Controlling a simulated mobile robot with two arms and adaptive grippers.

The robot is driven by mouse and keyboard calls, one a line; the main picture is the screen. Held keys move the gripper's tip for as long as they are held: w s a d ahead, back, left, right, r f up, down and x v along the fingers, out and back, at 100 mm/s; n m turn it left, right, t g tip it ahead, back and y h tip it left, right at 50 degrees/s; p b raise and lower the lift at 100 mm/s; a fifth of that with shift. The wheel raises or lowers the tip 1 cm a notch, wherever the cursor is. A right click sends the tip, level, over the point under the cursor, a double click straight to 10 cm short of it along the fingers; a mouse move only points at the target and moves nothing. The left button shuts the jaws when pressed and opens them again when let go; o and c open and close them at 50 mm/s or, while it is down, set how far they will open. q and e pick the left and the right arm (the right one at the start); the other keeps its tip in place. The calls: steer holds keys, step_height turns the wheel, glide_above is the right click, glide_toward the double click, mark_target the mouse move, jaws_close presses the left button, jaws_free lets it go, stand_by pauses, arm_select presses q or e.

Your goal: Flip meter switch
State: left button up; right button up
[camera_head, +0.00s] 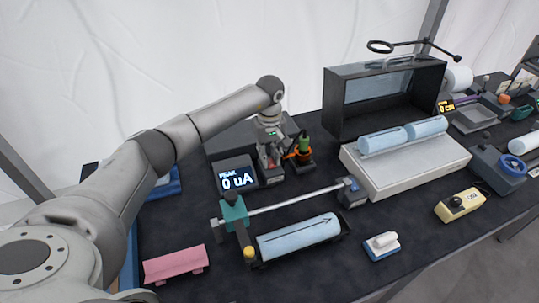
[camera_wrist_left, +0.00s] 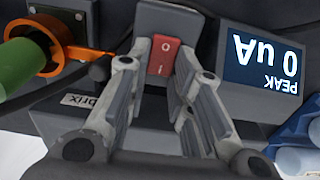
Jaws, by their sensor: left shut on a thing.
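The meter display (camera_head: 237,178) stands on the dark table and reads "PEAK 0 uA"; it also shows upside down in the left wrist view (camera_wrist_left: 262,60). The red meter switch (camera_wrist_left: 164,56), marked O and I, sits on a grey block beside the display. My left gripper (camera_head: 272,166) reaches down at the meter, right of the display. In the left wrist view its two fingers (camera_wrist_left: 160,85) lie either side of the switch block, with the red rocker between them. The contact of the fingertips is hard to make out. My right gripper is in neither view.
A green part in an orange ring (camera_head: 302,149) stands close right of my left gripper. A rod with a teal block (camera_head: 233,213), a blue cylinder (camera_head: 298,237) and a pink piece (camera_head: 175,264) lie in front. A dark open box (camera_head: 334,105) stands behind right.

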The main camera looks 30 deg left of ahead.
arm_select(q)
jaws_close()
steer(key=shift+s+d+r+t+y+b, duration=0.1)
steer(key=shift+s+d+t+y+b, duration=0.1)
steer(key=shift+t+y+b, duration=0.65)
steer(key=o, duration=0.9)
jaws_free()
steer(key=shift+r, duration=0.15)
steer(key=v, duration=1.1)
steer(key=shift+r, duration=0.35)
steer(key=shift+d, duration=0.15)
